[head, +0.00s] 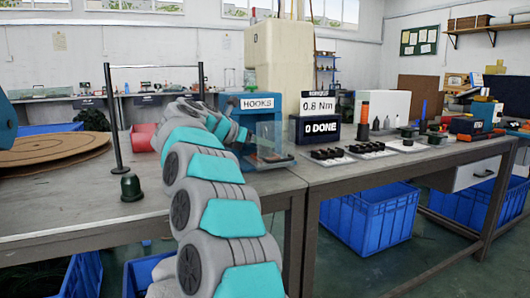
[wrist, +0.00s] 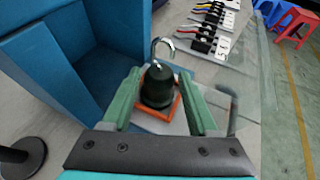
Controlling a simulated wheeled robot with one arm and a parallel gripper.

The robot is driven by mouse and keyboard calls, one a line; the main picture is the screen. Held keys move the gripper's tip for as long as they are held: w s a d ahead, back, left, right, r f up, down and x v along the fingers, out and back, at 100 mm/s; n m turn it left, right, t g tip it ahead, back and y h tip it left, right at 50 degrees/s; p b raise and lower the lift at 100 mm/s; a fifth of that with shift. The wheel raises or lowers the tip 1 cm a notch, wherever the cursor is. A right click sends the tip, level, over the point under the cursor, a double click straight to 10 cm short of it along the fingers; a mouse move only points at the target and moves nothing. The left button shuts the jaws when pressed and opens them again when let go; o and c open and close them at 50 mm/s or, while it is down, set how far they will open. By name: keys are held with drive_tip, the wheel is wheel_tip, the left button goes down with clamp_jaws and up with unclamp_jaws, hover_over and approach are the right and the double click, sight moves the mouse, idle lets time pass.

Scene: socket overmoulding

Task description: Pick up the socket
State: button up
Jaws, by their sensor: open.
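In the wrist view a dark green dome-shaped socket (wrist: 157,90) with a silver metal hook (wrist: 162,46) on top stands upright on an orange-edged square pad (wrist: 148,112). My gripper (wrist: 160,73) is open, with one green finger on each side of the socket. Whether either finger touches it I cannot tell. In the head view my gripper is mostly hidden behind my arm, by the clear guard in front of the HOOKS sign (head: 257,103). Another dark green dome-shaped piece (head: 131,187) stands alone on the left table.
A blue box-like station (wrist: 75,65) stands close left of my gripper. A clear panel (wrist: 252,70) stands close on its right. Trays with dark parts (head: 331,157) lie on the right bench. A black post (head: 113,120) stands on the left table.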

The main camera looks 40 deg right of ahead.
drive_tip(key=shift+x, duration=1.3)
drive_tip(key=shift+f, duration=0.1)
drive_tip(key=shift+c, duration=0.3)
drive_tip(key=shift+a, duration=0.1)
clamp_jaws()
